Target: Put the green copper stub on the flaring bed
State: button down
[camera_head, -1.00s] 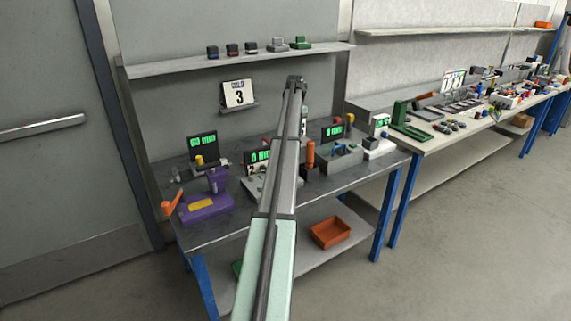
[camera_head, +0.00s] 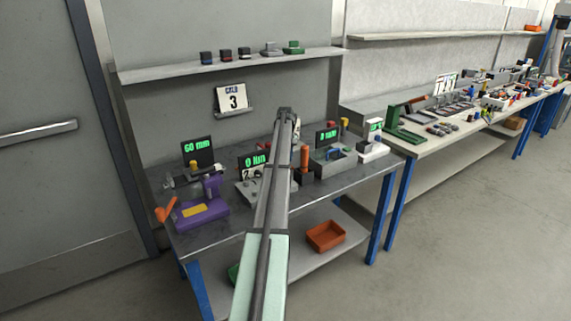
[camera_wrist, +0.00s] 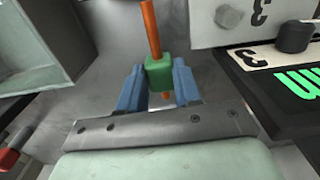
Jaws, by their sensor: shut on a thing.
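In the wrist view, my gripper (camera_wrist: 158,88) has its blue fingers closed on the sides of a green block, the green copper stub (camera_wrist: 159,70). A copper-coloured rod (camera_wrist: 151,28) extends from the block towards the top of the picture, and a short copper end shows below it. In the head view, my own arm hides the gripper and the stub. Several fixtures stand on the grey workbench, among them a purple one (camera_head: 202,213) at the left and a grey one with a trough (camera_head: 333,162) at the right. I cannot tell which is the flaring bed.
Displays stand behind the fixtures, reading 60 mm (camera_head: 198,151) and 0 Nm (camera_head: 253,160). An orange post (camera_head: 304,157) and a white device (camera_head: 374,141) are to the right. In the wrist view, a grey open box (camera_wrist: 45,70) is close at left and a black display (camera_wrist: 285,95) at right.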

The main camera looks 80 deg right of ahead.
jog(key=shift+f, duration=1.4)
jog(key=shift+f, duration=0.1)
jog(key=c, duration=0.8)
grip_release()
notch_tip(320, 180, up, 12)
jog(key=shift+f, duration=0.25)
jog(key=shift+r, duration=0.35)
jog(key=shift+c, duration=1)
